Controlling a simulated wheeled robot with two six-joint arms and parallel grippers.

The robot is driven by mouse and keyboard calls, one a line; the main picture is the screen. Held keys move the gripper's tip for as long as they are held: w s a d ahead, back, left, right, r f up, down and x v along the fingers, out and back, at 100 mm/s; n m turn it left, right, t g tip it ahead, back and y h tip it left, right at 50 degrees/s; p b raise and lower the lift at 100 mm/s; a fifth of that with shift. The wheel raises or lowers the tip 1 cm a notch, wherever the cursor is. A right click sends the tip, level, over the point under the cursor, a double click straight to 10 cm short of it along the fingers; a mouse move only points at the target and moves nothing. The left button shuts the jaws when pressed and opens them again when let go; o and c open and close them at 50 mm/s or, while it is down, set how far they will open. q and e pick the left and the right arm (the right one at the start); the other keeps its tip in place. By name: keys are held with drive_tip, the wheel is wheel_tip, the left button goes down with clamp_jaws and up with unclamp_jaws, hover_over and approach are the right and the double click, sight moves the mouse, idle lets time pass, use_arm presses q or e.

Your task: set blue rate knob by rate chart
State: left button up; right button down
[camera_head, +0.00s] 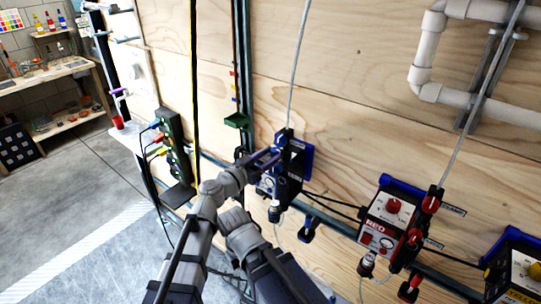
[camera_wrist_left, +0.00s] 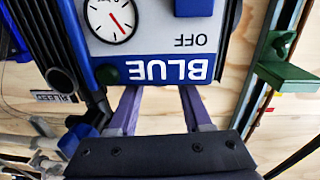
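The blue unit (camera_head: 288,188) is mounted on the plywood wall near the middle of the head view. In the left wrist view its face appears upside down, with a BLUE label (camera_wrist_left: 168,69), the word OFF, a round white gauge (camera_wrist_left: 108,18) with a red needle, and a blue square part (camera_wrist_left: 194,7) cut by the top edge. I cannot make out the rate knob or its setting. My left gripper (camera_head: 268,158) is at this unit. In the left wrist view its purple fingers (camera_wrist_left: 160,100) are apart with nothing between them, near the label edge. My right gripper is not visible.
A red unit (camera_head: 379,224) with a red knob and a yellow unit (camera_head: 515,272) hang to the right. A green bracket (camera_head: 236,120) is on a post to the left. Grey pipes (camera_head: 428,50) run at upper right. A colour chart (camera_head: 10,20) hangs at far upper left.

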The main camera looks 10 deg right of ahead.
use_arm(q)
clamp_jaws()
drive_tip(key=shift+w, duration=0.1)
drive_tip(key=m+g+h, duration=0.1)
drive_tip(key=g, duration=0.1)
drive_tip(key=w+m+g+h, duration=0.1)
drive_tip(key=m+g, duration=0.1)
drive_tip(key=shift+a, duration=0.15)
drive_tip(key=shift+w+m+g+h, duration=0.1)
drive_tip(key=shift+m+g+h, duration=0.3)
drive_tip(key=shift+m+g, duration=1.15)
drive_tip(key=shift+g, duration=1.15)
